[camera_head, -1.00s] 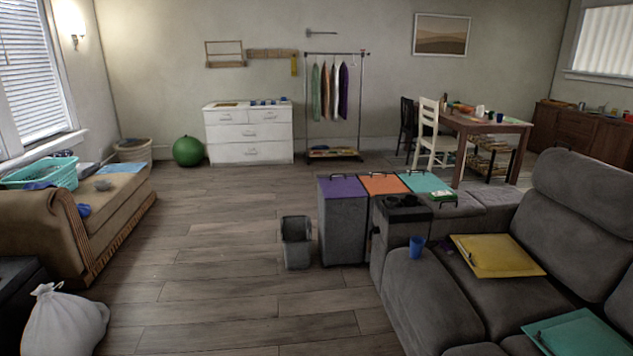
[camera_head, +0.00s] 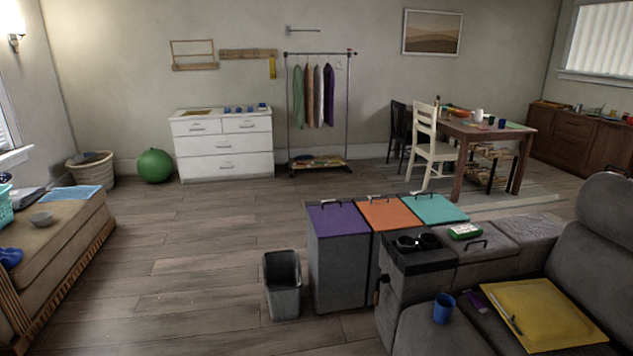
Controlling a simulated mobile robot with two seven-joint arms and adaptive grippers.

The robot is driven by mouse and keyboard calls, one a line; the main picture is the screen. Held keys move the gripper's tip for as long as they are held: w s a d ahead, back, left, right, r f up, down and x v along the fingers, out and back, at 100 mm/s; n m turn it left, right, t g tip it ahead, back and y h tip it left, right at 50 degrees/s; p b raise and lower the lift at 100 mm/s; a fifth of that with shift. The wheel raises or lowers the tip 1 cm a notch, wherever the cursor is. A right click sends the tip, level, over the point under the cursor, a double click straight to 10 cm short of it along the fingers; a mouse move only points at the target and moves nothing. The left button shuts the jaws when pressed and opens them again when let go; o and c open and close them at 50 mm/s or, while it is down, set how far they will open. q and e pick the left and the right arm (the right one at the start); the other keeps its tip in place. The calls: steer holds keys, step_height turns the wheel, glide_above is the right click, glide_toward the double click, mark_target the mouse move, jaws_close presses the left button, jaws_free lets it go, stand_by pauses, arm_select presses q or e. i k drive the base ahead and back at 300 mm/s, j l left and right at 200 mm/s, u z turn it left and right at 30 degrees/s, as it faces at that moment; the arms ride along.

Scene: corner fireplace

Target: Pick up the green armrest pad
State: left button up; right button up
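A small green item with a pale top (camera_head: 465,231) lies on the grey sofa's console armrest (camera_head: 505,233), behind the black cup holders. It is the only green thing on that armrest, but it is too small to tell for sure that it is a pad. A teal-topped panel (camera_head: 435,208) lies on the bin unit beside the armrest. Neither of my grippers shows in the head view.
A grey bin (camera_head: 283,284) stands on the floor left of the purple-topped unit (camera_head: 338,218). A blue cup (camera_head: 443,308) and yellow folder (camera_head: 535,315) are on the sofa. A tan bench (camera_head: 55,245) is at left. The wood floor between is clear.

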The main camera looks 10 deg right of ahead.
mark_target(469, 231)
steer(key=i+j+z, duration=0.15)
steer(key=i+z, duration=0.3)
steer(key=i+j+z, duration=0.3)
steer(key=i+z, duration=0.15)
steer(key=i+j+z, duration=0.25)
steer(key=z, duration=0.2)
steer(key=i+j+z, duration=0.3)
steer(key=z, duration=0.15)
steer(key=i+j+z, duration=0.15)
steer(key=j+z, duration=0.3)
steer(key=i+j+z, duration=0.1)
steer(key=j+z, duration=0.4)
